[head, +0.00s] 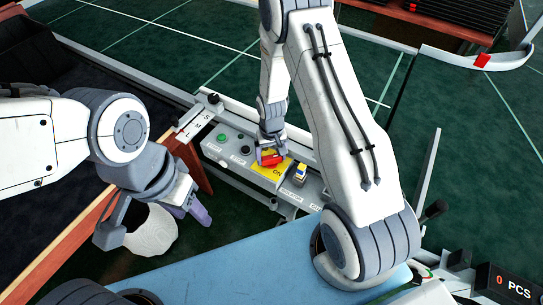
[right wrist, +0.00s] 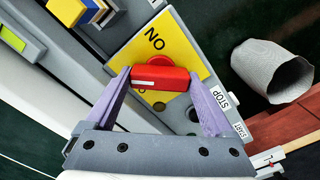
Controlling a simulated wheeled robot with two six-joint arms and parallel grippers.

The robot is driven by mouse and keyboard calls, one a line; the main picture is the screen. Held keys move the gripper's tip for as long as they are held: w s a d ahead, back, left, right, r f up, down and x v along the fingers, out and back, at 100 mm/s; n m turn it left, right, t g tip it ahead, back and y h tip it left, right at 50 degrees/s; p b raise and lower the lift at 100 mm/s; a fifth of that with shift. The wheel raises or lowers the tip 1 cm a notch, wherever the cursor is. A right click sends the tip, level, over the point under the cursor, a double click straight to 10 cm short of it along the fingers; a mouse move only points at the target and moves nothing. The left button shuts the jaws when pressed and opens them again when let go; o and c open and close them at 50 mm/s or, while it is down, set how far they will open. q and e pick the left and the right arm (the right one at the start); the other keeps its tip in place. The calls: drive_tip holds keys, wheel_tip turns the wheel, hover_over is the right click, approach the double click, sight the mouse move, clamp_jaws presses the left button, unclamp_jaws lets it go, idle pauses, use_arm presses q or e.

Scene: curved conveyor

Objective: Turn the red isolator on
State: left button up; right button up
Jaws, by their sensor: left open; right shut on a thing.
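The red isolator (head: 272,160) is a red handle on a yellow plate (head: 270,176) with "ON" printed on it, on the grey control panel. In the right wrist view the red handle (right wrist: 160,84) lies crosswise, with "ON" on one side; other lettering is partly hidden. My right gripper (head: 268,154) reaches down to it. In the right wrist view its purple fingers (right wrist: 159,78) are shut on the handle, one at each end. My left gripper (head: 155,220) is open and empty, left of the panel above a whitish bin.
The panel carries a green button (head: 222,137), a black button (head: 245,150) and a yellow-and-blue switch (head: 300,173) close beside the plate. The whitish bin (head: 152,232) stands on the floor. A blue surface (head: 230,265) spans the front. A wooden edge (head: 60,255) runs along the left.

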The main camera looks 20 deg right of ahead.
sight(272, 157)
drive_tip(key=m, duration=0.4)
drive_tip(key=shift+m, duration=0.3)
drive_tip(key=m, duration=0.4)
drive_tip(key=shift+m, duration=0.4)
drive_tip(key=o, duration=1.1)
wheel_tip(272, 157, up, 11)
drive_tip(key=shift+f+b, duration=0.2)
drive_tip(key=shift+b, duration=0.35)
